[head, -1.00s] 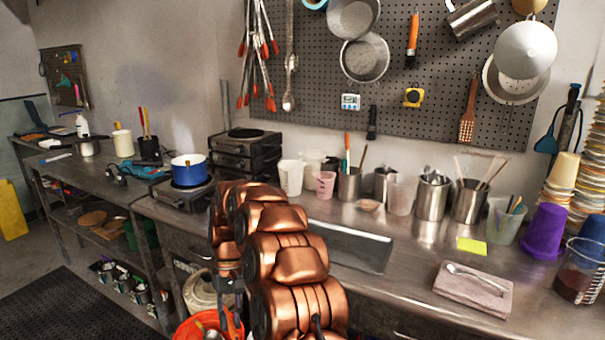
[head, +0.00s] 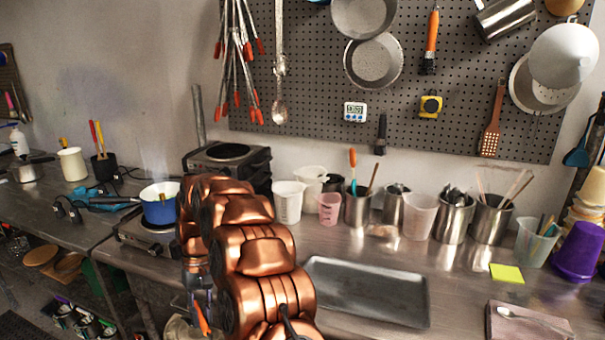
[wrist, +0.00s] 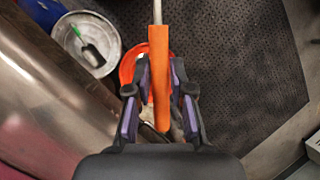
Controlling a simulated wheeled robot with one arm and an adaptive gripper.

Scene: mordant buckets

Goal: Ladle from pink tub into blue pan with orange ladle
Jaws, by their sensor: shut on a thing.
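The blue pan (head: 160,206), with a pale inside and a dark handle, sits on a low burner on the counter at left in the head view. The only pink vessel I make out is a small translucent pink cup (head: 329,208) at the back of the counter; I cannot tell if it is the task's tub. My gripper (wrist: 159,82) is shut on the orange handle of the ladle (wrist: 158,52) in the wrist view. The ladle's pale shaft runs out of the top of that view, so its bowl is hidden. In the head view, my arm mostly covers the gripper.
Below the gripper, a red-orange bucket (wrist: 128,68) and a pale bucket (wrist: 70,42) with a green-handled tool stand by a dark floor mat (wrist: 245,60). A grey tray (head: 368,290) lies on the counter. Metal canisters and cups line the back under the pegboard (head: 440,75).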

